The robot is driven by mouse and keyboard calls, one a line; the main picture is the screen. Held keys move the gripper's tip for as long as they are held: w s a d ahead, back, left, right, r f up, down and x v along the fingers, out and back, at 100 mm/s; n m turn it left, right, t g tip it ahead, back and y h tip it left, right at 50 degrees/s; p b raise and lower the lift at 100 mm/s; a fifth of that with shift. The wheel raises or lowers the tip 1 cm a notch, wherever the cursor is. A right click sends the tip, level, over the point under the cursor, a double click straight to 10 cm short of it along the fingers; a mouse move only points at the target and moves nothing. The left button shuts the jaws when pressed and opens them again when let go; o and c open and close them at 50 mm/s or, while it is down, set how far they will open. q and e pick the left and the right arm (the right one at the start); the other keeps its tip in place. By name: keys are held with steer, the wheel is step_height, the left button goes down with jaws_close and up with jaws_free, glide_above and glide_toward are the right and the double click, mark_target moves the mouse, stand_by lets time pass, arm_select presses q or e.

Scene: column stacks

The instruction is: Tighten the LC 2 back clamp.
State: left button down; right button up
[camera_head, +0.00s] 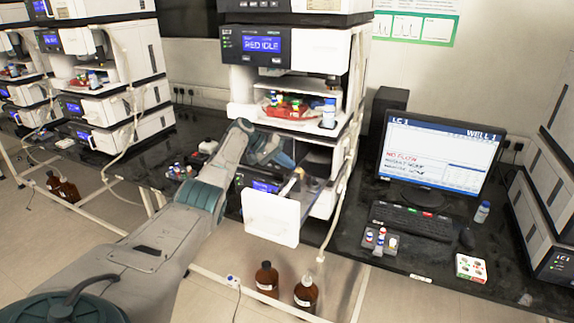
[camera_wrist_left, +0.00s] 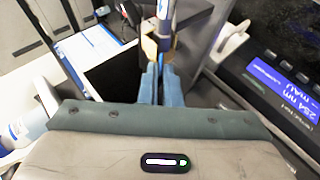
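My left gripper (camera_head: 286,163) reaches into the open lower compartment of the middle instrument stack (camera_head: 262,95). In the left wrist view its two blue fingers (camera_wrist_left: 160,84) point ahead, close together with a narrow gap. A small tan piece (camera_wrist_left: 150,46), perhaps a clamp or fitting, is just beyond the fingertips, with a thin blue rod (camera_wrist_left: 166,14) rising beside it. A tan piece (camera_head: 299,172) also shows near the gripper in the head view. I cannot tell whether the fingers touch or grip it. No readable label marks it as the LC 2 back clamp. My right gripper is out of view.
A white panel (camera_head: 270,217) juts out below the gripper. A lit display (camera_wrist_left: 282,84) lies close on the right in the wrist view. The bench holds a monitor (camera_head: 440,155), keyboard (camera_head: 411,220) and vial rack (camera_head: 379,241). Brown bottles (camera_head: 266,279) stand below.

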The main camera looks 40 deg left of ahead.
arm_select(q)
steer(key=c, duration=1.6)
jaws_free()
steer(key=shift+s+a, duration=0.1)
steer(key=shift+a, duration=0.05)
steer(key=b+v, duration=0.3)
steer(key=v, duration=0.7)
steer(key=shift+s+a+r+b, duration=0.1)
steer(key=shift+s+r+b, duration=0.1)
steer(key=shift+r+b, duration=0.1)
